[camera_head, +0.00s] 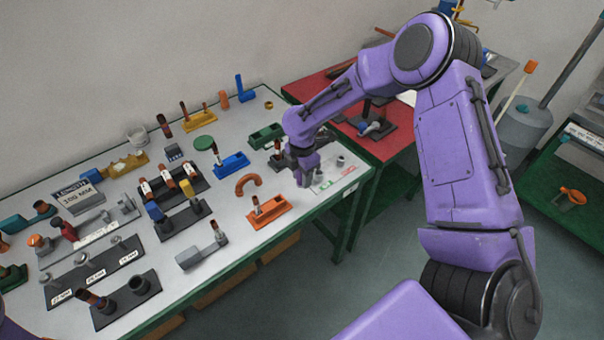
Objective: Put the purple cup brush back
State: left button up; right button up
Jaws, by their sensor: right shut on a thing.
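My right gripper (303,178) points down over the far right end of the grey workbench (160,118). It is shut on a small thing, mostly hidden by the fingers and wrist. This is likely the purple cup brush, but its shape cannot be made out. The gripper is just above or at a light panel with green and red markings (338,182); I cannot tell whether the held thing touches it. No other purple cup brush is clear on the bench. Only a bit of my left arm shows at the lower left corner; the left gripper is out of view.
Near the right gripper are an orange holder (265,211), an orange arch (248,183), a blue holder (232,163) and a green holder (266,136). A red-topped table (322,85) stands behind. Several tool racks fill the bench's left half.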

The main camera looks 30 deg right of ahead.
aim_at(302, 195)
jog(key=shift+f, duration=0.2)
dwell(0.4)
jog(key=shift+f+b, duration=1.65)
jog(key=shift+f, duration=0.95)
jog(key=o, duration=1)
jog(key=shift+c, duration=0.2)
notch_tip(302, 195, up, 11)
jog(key=shift+f+b, duration=0.2)
jog(key=shift+b, duration=0.35)
